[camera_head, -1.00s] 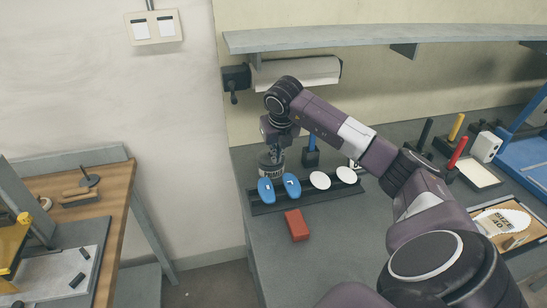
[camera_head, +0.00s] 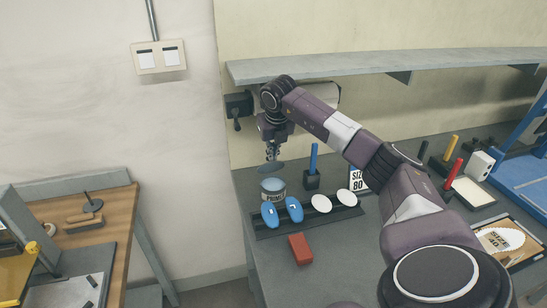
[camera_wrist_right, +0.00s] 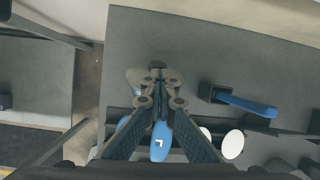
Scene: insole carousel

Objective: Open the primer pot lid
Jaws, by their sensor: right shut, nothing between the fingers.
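The primer pot (camera_head: 273,190), a small grey tin with a dark label, stands on the grey bench at its left end. The fingers are shut and point down. In the right wrist view the right gripper (camera_wrist_right: 158,68) is closed at the tips, with the grey lid (camera_wrist_right: 134,78) partly hidden behind them. My left gripper is not in view.
A dark rack (camera_head: 312,222) with two blue and two white insoles stands in front of the pot. A blue-handled tool (camera_head: 313,160) stands right of it. A red block (camera_head: 300,249) lies in front. A shelf (camera_head: 330,67) and paper roll are behind.

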